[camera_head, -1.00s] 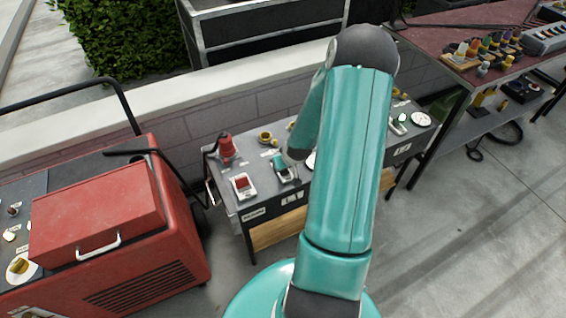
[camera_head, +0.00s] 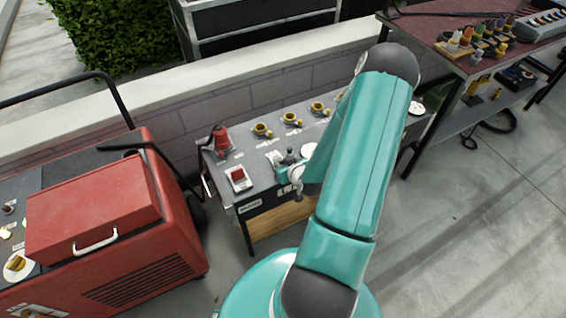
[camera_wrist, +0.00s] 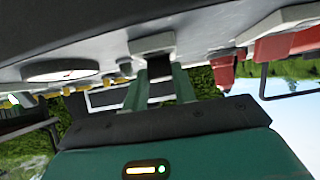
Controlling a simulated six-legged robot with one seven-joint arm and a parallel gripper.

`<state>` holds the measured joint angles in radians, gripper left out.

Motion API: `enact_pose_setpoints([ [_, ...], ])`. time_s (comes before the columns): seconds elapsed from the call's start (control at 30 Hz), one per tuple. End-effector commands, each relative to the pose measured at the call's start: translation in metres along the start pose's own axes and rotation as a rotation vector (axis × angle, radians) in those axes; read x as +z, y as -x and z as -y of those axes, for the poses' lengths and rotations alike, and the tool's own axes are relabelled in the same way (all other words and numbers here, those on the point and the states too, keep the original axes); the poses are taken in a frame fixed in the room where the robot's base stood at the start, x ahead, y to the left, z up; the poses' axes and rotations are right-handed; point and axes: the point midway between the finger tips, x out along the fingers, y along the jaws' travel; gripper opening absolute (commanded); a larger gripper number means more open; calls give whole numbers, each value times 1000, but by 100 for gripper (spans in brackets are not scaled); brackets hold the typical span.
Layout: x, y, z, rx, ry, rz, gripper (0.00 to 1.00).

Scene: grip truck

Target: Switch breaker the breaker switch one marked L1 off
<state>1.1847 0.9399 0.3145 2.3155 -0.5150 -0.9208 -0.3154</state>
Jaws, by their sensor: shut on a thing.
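A grey control bench (camera_head: 225,192) carries a row of switches. A breaker switch with a pale base (camera_head: 275,157) sits at its front, partly hidden by my gripper (camera_head: 291,170). The bench's front edge below carries a label starting with L, the rest hidden by my arm. The upside-down wrist view shows my gripper (camera_wrist: 159,82) with its two green fingers on either side of a dark switch lever (camera_wrist: 158,66), shut on it. The lever sticks out of a pale base plate (camera_wrist: 152,44). Its exact position, on or off, cannot be told.
A red switch on a white base (camera_head: 238,178) and a red plug (camera_head: 221,138) stand to the left. Several yellow round fittings (camera_head: 262,130) line the back. A red cart (camera_head: 100,215) stands left, a second table (camera_head: 440,35) right. Concrete floor is clear in front.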

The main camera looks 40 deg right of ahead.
Motion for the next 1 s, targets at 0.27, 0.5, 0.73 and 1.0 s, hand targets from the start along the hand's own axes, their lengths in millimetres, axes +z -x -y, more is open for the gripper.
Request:
enact_pose_setpoints([
  [0.27,0,0,1,-2,0,1,4],
  [0.5,0,0,0,-1,0,1,49],
  [0.73,0,0,0,0,0,1,49],
  [1.0,-5,0,0,-1,2,0,49],
])
